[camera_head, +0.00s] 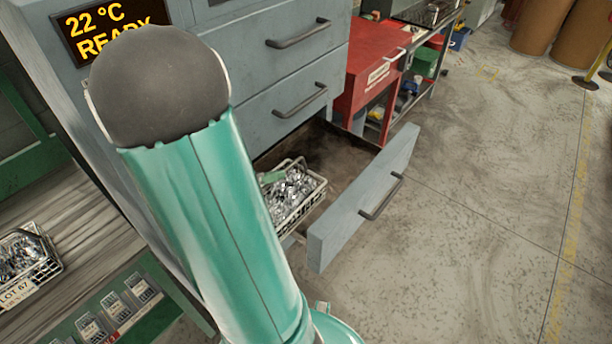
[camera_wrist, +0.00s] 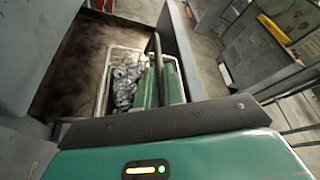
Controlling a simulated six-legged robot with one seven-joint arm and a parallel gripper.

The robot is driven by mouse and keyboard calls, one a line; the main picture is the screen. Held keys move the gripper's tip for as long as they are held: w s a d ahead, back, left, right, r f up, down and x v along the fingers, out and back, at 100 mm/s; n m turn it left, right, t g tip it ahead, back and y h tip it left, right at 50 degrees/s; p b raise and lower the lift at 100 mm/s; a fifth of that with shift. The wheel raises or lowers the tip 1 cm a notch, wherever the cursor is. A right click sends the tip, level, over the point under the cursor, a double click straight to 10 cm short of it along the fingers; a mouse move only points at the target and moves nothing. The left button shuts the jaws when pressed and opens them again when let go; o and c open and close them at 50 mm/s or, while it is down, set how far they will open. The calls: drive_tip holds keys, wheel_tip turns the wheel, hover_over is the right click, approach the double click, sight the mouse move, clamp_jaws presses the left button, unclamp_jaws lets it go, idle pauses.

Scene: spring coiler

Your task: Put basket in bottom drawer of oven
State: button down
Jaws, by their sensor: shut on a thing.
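The oven (camera_head: 262,95) is a grey cabinet with several drawers. Its bottom drawer (camera_head: 362,205) is pulled out and the ones above are shut. A pale wire basket (camera_head: 312,205) full of shiny metal parts is within the open drawer's outline, near its left side. I cannot tell if it rests on the floor of the drawer. My gripper (camera_wrist: 158,88) is shut on the basket, its green fingers around a bar of it in the wrist view, where the parts (camera_wrist: 125,82) show beside the fingers. In the head view my arm hides part of the basket and most of the gripper.
Another wire basket (camera_head: 42,262) with a lot label sits on the slatted bench at the left. A display (camera_head: 78,40) reads 22 °C READY. A red cabinet (camera_head: 372,65) stands beyond the drawer.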

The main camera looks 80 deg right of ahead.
sight(299, 171)
drive_tip(key=s+d+f, duration=0.1)
drive_tip(key=d, duration=0.1)
drive_tip(key=s+d+f, duration=0.1)
drive_tip(key=d, duration=0.2)
drive_tip(key=s+d+f, duration=0.1)
drive_tip(key=d, duration=0.1)
drive_tip(key=shift+d+f, duration=0.2)
drive_tip(key=shift+d, duration=0.1)
drive_tip(key=d+f, duration=0.2)
drive_tip(key=s+d+f, duration=0.1)
drive_tip(key=d+f, duration=0.1)
drive_tip(key=shift+f, duration=0.35)
drive_tip(key=shift+w+d+f, duration=0.1)
drive_tip(key=shift+d+f, duration=0.15)
drive_tip(key=shift+f, duration=0.15)
drive_tip(key=f, duration=0.3)
drive_tip(key=shift+d+f, duration=0.15)
drive_tip(key=shift+d, duration=0.05)
drive_tip(key=c, duration=1.5)
unclamp_jaws()
drive_tip(key=shift+f, duration=0.1)
drive_tip(key=v, duration=1.2)
drive_tip(key=shift+a, duration=0.1)
